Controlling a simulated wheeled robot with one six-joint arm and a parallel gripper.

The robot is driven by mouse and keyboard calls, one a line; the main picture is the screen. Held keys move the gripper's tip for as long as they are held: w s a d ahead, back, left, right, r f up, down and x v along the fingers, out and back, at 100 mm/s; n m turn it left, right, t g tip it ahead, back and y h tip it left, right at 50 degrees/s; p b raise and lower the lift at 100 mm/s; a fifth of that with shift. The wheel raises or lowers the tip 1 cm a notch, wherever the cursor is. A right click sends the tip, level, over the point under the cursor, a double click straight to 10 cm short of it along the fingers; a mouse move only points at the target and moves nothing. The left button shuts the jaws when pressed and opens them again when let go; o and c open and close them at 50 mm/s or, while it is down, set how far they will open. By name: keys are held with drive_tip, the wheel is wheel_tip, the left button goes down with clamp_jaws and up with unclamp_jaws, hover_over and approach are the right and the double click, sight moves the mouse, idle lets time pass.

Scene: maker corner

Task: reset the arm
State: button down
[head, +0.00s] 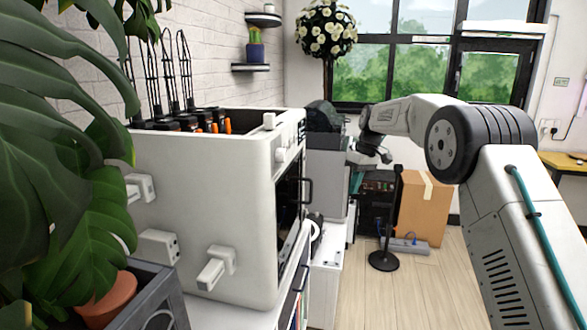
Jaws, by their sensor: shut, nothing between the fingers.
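My arm (440,120) rises from the lower right, bends at a large dark joint and reaches left across the middle of the head view. My gripper (355,181) hangs at its end, small and dark, with teal at the fingers. It is shut and I see nothing held in it. It appears in front of or beside a grey machine (327,170); I cannot tell how far apart they are.
A large white machine (205,190) stands on a white cabinet at left. A leafy plant (70,180) fills the left edge. Wooden floor (410,295) is clear in front.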

drive_tip(key=s+d+r+m+h, duration=0.1)
drive_tip(key=s+d+r+m, duration=0.1)
drive_tip(key=s, duration=0.8)
drive_tip(key=s+d+r+m, duration=0.1)
drive_tip(key=s+r+m, duration=0.15)
drive_tip(key=s, duration=0.65)
drive_tip(key=s+d+r+m+h, duration=0.1)
drive_tip(key=s+d+r+m, duration=0.15)
drive_tip(key=s, duration=0.75)
drive_tip(key=s+d+f+m+t, duration=0.1)
drive_tip(key=s+f+t, duration=0.1)
drive_tip(key=s, duration=2.5)
drive_tip(key=shift+d+h, duration=0.4)
drive_tip(key=shift+d+f, duration=0.1)
